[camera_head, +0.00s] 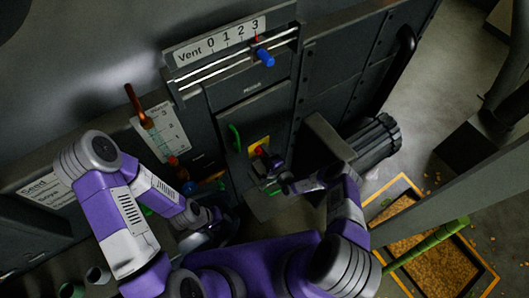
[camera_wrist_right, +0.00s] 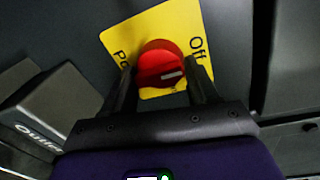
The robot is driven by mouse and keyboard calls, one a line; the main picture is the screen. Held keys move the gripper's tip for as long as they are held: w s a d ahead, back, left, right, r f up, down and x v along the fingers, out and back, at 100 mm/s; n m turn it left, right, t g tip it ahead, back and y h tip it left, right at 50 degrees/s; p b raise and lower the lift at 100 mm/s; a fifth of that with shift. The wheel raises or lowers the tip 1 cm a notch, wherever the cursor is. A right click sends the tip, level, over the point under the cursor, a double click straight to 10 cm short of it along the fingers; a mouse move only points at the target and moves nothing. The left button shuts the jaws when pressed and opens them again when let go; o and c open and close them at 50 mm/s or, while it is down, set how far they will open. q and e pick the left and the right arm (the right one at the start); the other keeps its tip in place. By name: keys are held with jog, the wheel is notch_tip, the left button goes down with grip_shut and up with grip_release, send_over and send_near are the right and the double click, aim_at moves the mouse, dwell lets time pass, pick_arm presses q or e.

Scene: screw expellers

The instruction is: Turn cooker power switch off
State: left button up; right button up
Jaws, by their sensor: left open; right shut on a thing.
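The cooker power switch is a red round knob (camera_wrist_right: 158,62) on a yellow plate (camera_wrist_right: 128,38) in the right wrist view. The plate reads "Off" on the right; the left word is partly hidden, with "Po" visible. A short white mark on the knob lies nearly level, toward its right side. My right gripper (camera_wrist_right: 161,76) is shut on the knob, one finger on each side. In the head view the yellow plate (camera_head: 259,143) shows on the dark panel, with my right gripper (camera_head: 267,163) at it. My left gripper (camera_head: 212,217) is open, low and left of the switch.
A green handle (camera_head: 235,137) is just left of the plate. Above is the vent slider with a blue knob (camera_head: 264,57). A scale with an orange lever (camera_head: 138,106) stands left. A dark ribbed cylinder (camera_head: 373,142) juts out at right, above a grain-filled tray (camera_head: 387,211).

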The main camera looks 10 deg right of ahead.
jog(key=shift+w+d+r, duration=0.2)
jog(key=shift+d+r, duration=0.05)
jog(key=o, duration=0.9)
jog(key=shift+o, duration=0.4)
jog(key=shift+s+a, duration=0.1)
jog(key=shift+f, duration=0.1)
jog(key=shift+s, duration=0.1)
jog(key=p+v, duration=0.1)
jog(key=v, duration=0.6)
jog(key=shift+s, duration=0.15)
